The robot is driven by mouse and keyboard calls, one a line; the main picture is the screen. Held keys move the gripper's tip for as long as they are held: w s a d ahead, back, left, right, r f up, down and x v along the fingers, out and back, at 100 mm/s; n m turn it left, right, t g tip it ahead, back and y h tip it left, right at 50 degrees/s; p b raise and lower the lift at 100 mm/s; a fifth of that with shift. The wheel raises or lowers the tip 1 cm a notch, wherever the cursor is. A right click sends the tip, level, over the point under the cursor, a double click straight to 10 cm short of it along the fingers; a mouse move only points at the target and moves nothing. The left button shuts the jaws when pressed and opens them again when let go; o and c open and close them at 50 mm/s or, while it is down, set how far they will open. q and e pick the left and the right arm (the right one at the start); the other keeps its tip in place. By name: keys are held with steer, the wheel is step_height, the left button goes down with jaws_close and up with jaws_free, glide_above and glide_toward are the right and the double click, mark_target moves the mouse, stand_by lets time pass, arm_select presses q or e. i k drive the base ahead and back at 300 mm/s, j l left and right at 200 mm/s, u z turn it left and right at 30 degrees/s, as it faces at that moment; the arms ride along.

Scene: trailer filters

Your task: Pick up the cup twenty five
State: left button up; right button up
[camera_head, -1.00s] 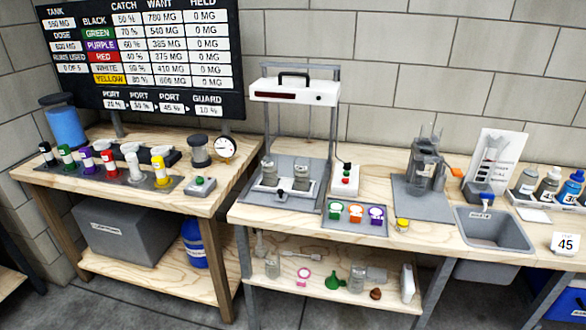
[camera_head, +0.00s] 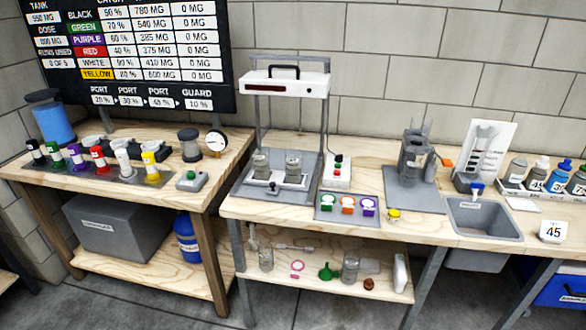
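I cannot make out a cup marked twenty five. Three small round pieces with green (camera_head: 328,201), orange (camera_head: 347,205) and purple (camera_head: 368,206) rings sit on a grey mat (camera_head: 338,219) on the right bench; any markings on them are too small to read. A small yellow item (camera_head: 393,215) lies right of the mat. Neither of my grippers is in view.
Colored-cap filters (camera_head: 98,158) line the left bench. A lower shelf (camera_head: 315,289) holds loose glassware.

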mark_target(394, 213)
steer(key=i+z, duration=0.15)
steer(key=z, duration=0.25)
steer(key=i+j+z, duration=0.1)
steer(key=z, duration=0.35)
steer(key=i+j+z, duration=0.15)
steer(key=z, duration=0.25)
